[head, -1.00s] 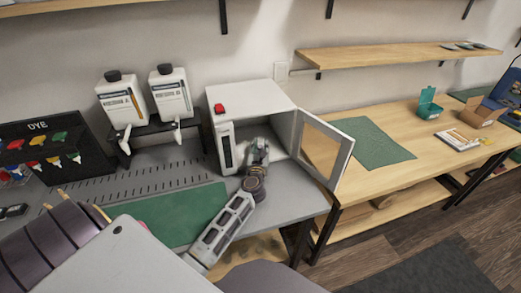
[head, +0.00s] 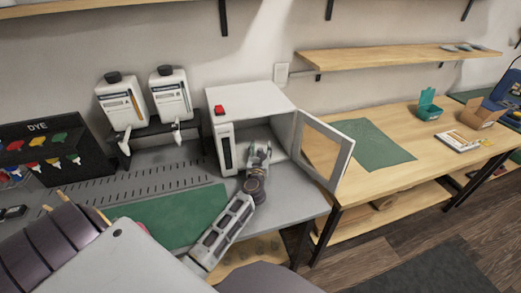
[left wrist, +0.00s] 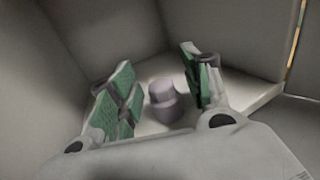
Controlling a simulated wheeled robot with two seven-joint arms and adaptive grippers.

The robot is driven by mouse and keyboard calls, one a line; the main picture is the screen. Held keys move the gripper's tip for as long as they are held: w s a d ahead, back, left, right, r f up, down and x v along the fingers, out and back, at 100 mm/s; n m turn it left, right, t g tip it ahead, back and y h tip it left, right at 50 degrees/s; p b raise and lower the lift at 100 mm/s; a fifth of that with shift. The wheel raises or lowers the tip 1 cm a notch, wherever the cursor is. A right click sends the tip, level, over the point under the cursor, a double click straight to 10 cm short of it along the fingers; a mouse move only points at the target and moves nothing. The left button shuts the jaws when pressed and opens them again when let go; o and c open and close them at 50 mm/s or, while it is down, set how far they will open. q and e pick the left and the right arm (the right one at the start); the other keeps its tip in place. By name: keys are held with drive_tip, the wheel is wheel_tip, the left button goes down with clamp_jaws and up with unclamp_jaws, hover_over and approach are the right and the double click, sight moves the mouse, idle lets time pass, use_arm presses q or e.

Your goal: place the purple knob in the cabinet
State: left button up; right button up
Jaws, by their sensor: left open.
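The white cabinet (head: 255,98) stands on the grey bench with its framed door (head: 323,150) swung open to the right. My left gripper (head: 262,150) reaches into the cabinet's opening. In the left wrist view the left gripper (left wrist: 158,98) is open, its green pads apart. A small greyish-purple knob (left wrist: 165,102) stands upright on the cabinet floor between the pads, with a gap visible on each side. In the head view the knob is hidden. My right gripper is not in view.
A red button (head: 219,109) sits on the cabinet's top. Two white dispensers (head: 171,93) stand to its left, near a black DYE rack (head: 60,140). A green mat (head: 180,215) lies in front. Another green mat (head: 372,145) lies on the wooden table to the right.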

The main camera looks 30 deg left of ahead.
sight(260, 151)
use_arm(q)
drive_tip(key=shift+r, duration=0.2)
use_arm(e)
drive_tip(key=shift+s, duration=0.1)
use_arm(q)
drive_tip(key=shift+s+d+f, duration=0.1)
drive_tip(key=shift+s+d, duration=0.15)
drive_tip(key=shift+s, duration=0.25)
drive_tip(key=v, duration=0.4)
drive_tip(key=shift+v, duration=3.05)
drive_tip(key=shift+s+d, duration=0.2)
drive_tip(key=shift+s, duration=0.15)
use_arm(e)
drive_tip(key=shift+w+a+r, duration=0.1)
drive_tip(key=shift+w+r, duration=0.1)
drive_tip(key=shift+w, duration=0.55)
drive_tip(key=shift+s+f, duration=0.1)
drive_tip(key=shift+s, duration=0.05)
